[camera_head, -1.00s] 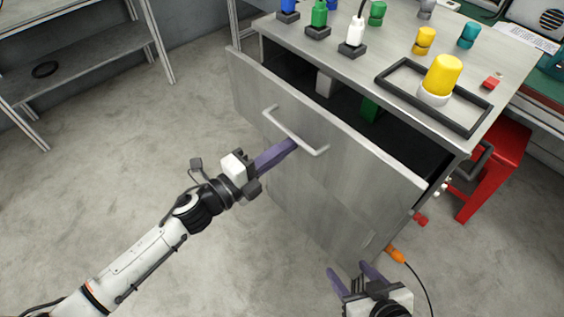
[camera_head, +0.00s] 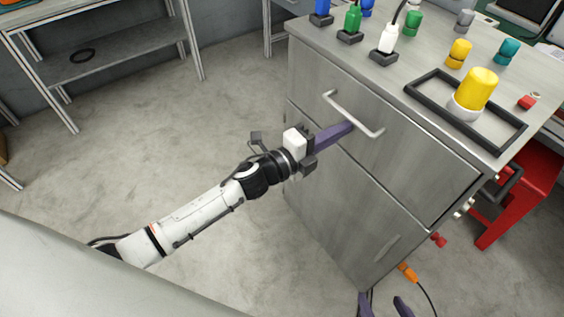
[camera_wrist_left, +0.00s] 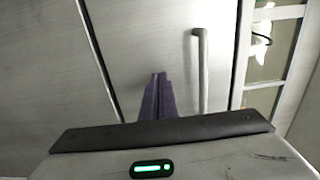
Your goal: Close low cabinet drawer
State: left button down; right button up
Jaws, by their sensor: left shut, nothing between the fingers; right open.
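The low metal cabinet (camera_head: 325,215) stands at the centre right of the head view. Its upper drawer (camera_head: 420,160) sits flush or nearly flush with the cabinet front, and no opening shows above it. The drawer has a bar handle (camera_head: 352,116), which also shows in the left wrist view (camera_wrist_left: 201,75). My left gripper (camera_head: 350,127) is shut and empty, its purple fingertips at the drawer front just beside the handle. Whether they touch is hard to tell. My right gripper (camera_head: 384,304) is open at the bottom edge, low in front of the cabinet, mostly out of frame.
A red stool (camera_head: 525,195) stands at the right. An orange plug (camera_head: 407,272) with a cable is near the cabinet's base. Floor at left is clear; a shelf (camera_head: 115,55) stands behind.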

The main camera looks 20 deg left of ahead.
pick_arm(q)
jog(key=shift+w+d+r, duration=0.1)
jog(key=shift+d+r, duration=0.1)
jog(key=shift+r, duration=0.15)
jog(key=v, duration=1.4)
jog(key=s+a+f+n+g+y+p, duration=0.3)
jog(key=s+f+n+g+y, duration=0.3)
jog(key=s+f+n, duration=1.1)
jog(key=s+n+y, duration=0.2)
jog(key=n, duration=0.4)
jog(key=shift+s+a+f, duration=0.25)
jog(key=shift+a, duration=0.15)
pick_arm(e)
jog(key=shift+s+d+r, duration=0.1)
jog(key=shift+s+r, duration=0.35)
jog(key=shift+r, duration=0.4)
